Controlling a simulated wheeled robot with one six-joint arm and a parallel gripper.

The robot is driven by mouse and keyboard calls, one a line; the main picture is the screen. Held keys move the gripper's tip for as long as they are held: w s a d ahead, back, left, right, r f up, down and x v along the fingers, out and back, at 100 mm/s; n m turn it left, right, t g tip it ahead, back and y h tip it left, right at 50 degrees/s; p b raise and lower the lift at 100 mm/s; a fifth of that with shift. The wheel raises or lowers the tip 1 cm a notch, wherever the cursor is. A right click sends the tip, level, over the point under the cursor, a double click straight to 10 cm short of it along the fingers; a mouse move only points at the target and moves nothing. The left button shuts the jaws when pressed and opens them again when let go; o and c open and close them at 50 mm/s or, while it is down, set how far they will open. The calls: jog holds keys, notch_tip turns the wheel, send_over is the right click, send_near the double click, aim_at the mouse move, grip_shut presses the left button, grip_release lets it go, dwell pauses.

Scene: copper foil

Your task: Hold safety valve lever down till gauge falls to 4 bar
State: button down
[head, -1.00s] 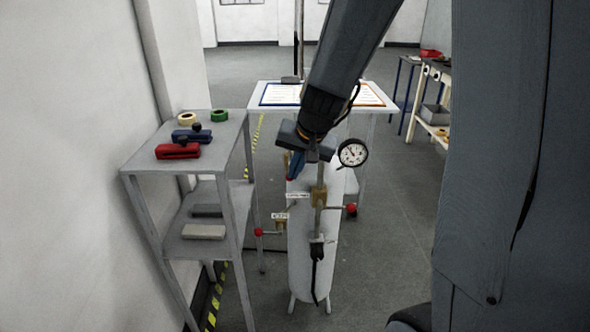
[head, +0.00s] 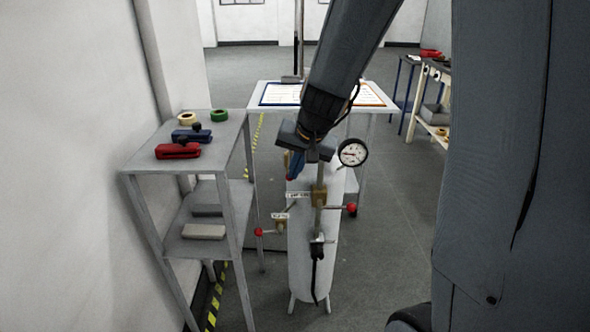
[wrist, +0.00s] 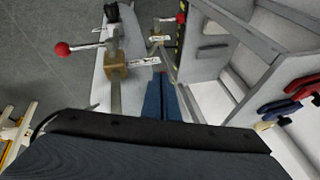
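A pale upright tank (head: 314,265) carries two brass valves with red-knobbed levers. The upper valve (head: 319,196) has its red knob (head: 351,209) to the right; the lower valve (head: 280,226) has its red knob (head: 259,232) to the left. Both have white labels too small to read. The round gauge (head: 353,152) stands at the tank's top; its fine scale is not readable. My gripper (head: 291,174), with blue fingers, is above and left of the upper valve. In the wrist view the fingers (wrist: 160,82) lie together, empty, apart from both red knobs.
A grey shelf (head: 185,160) with red and blue clamps and tape rolls stands left of the tank. A white table (head: 325,90) with sheets is behind. A workbench stands at the far right. The floor right of the tank is clear.

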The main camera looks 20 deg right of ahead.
jog(key=shift+s+f, duration=0.15)
jog(key=shift+f, duration=0.05)
jog(key=s+f+p+v, duration=0.1)
jog(key=s+p+v, duration=0.1)
jog(key=v, duration=1.1)
jog(key=shift+p, duration=0.5)
jog(key=shift+a+r, duration=0.1)
jog(key=s+a+f+n+g, duration=0.1)
jog(key=s+f+n+g, duration=0.1)
jog(key=s+f, duration=0.3)
jog(key=s+a+f+n+g+h, duration=0.1)
jog(key=s+f+n+g, duration=0.2)
jog(key=s+f, duration=0.3)
jog(key=s, duration=0.3)
jog(key=shift+a+f+n, duration=0.2)
jog(key=shift+a+n, duration=0.05)
jog(key=shift+n, duration=0.05)
